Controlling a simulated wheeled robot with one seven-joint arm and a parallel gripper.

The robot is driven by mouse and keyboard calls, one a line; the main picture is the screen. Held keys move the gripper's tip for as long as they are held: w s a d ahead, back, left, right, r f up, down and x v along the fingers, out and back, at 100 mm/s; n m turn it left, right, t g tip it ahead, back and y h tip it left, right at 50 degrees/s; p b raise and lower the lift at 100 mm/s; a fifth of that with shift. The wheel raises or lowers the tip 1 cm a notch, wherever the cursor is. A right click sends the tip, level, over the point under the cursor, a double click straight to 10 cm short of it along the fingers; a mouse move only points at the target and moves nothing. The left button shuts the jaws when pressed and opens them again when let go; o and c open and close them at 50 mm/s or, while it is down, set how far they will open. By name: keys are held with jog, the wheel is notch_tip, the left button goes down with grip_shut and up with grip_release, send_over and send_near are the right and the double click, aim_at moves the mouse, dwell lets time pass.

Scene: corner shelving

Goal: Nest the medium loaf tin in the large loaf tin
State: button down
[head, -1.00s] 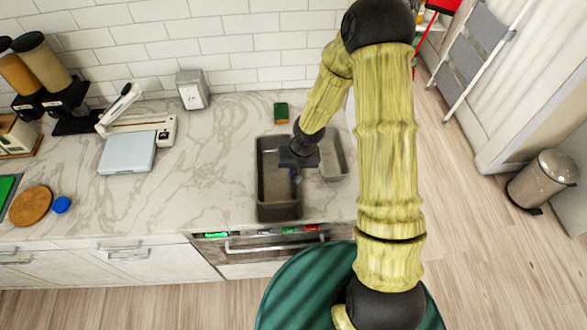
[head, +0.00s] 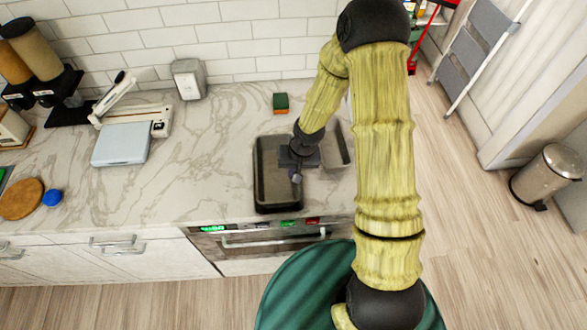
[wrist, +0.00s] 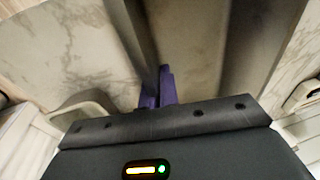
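In the head view a dark grey rectangular loaf tin (head: 278,205) stands on the counter. A second tin wall seems to show inside its rim, which I take as the medium tin (head: 270,172) within the large one; the two are hard to tell apart. My gripper (head: 297,168) is at the right-hand wall of this pair, pointing down. In the wrist view the purple fingers (wrist: 160,88) are close together at the end of a dark tin wall (wrist: 142,40) and appear to pinch it. How deep the inner tin sits is unclear.
A lighter grey tin (head: 338,147) stands close on the right, partly behind my arm. A green and brown sponge (head: 280,102) lies behind. Counter between is clear.

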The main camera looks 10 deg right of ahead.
jog(key=shift+f+b, duration=0.4)
jog(key=shift+f, duration=0.25)
jog(key=shift+s+a+f, duration=0.1)
jog(key=shift+a+f, duration=0.05)
jog(key=shift+f, duration=0.1)
jog(key=c, duration=1.6)
grip_release()
jog(key=shift+r+p, duration=2.8)
jog(key=shift+r, duration=0.7)
